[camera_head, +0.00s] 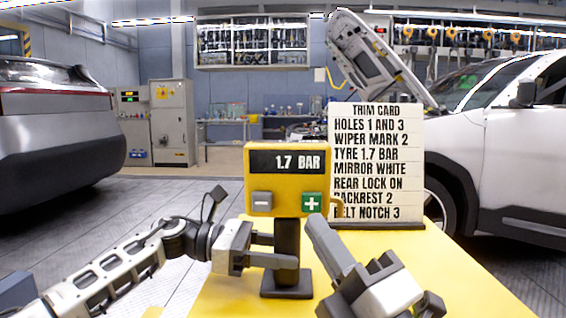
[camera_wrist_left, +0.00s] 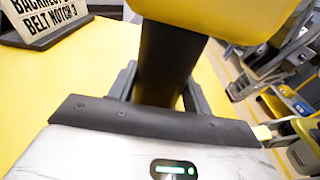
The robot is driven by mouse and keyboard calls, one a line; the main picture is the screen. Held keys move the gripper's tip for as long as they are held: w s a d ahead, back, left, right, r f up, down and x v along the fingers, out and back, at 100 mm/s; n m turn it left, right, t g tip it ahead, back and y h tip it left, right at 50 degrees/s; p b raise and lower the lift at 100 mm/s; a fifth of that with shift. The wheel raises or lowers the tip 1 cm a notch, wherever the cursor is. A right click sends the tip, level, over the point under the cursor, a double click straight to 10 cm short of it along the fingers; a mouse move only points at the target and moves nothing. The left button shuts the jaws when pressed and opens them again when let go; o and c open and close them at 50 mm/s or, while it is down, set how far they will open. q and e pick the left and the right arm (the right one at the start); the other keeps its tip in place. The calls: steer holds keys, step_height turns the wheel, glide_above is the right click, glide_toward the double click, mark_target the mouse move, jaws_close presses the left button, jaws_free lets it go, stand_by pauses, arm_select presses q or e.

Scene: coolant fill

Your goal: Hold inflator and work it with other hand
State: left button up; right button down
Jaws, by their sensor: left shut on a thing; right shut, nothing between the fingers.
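The yellow inflator (camera_head: 287,180) stands upright on its black post and foot (camera_head: 287,288) on a yellow table. Its display (camera_head: 290,162) reads 1.7 BAR. Below it are a grey minus button (camera_head: 262,204) and a green plus button (camera_head: 312,201). My left gripper (camera_head: 287,250) is shut on the inflator's black post, which shows between the fingers in the left wrist view (camera_wrist_left: 165,65). My right gripper (camera_head: 315,222) is shut and empty, its tip just below the plus button; I cannot tell whether it touches. The trim card (camera_head: 376,165) reads TYRE 1.7 BAR.
The card stands on the yellow table (camera_head: 470,280), behind and right of the inflator. The table's right front part is clear. A white car (camera_head: 490,135) with its bonnet up is behind on the right. A silver car (camera_head: 55,130) is on the left.

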arm_select(q)
steer(key=o, duration=0.9)
steer(key=shift+o, duration=0.2)
